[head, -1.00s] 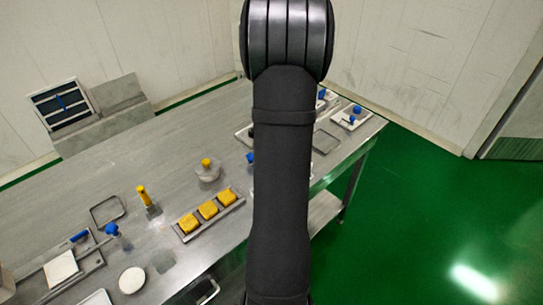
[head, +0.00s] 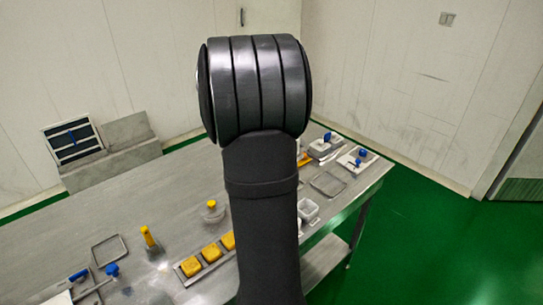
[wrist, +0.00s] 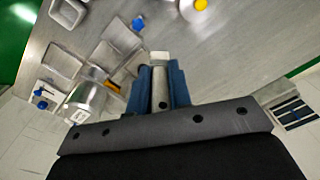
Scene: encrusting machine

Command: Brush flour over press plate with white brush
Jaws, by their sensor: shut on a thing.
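In the wrist view, my gripper (wrist: 160,88) has its blue fingers closed on a pale, whitish-grey piece, which looks like the white brush (wrist: 159,58). Its white end points away from my wrist, above the steel bench. Which part is the press plate I cannot tell. In the head view, my own arm hides my gripper, the brush and part of the bench.
The steel bench (head: 100,210) holds a tray of yellow blocks (head: 191,266), a yellow-knobbed round dish (head: 211,206), a yellow-handled tool (head: 148,238) and a wire frame (head: 110,251). White containers (head: 307,208) and blue-handled items (head: 358,160) crowd its right end.

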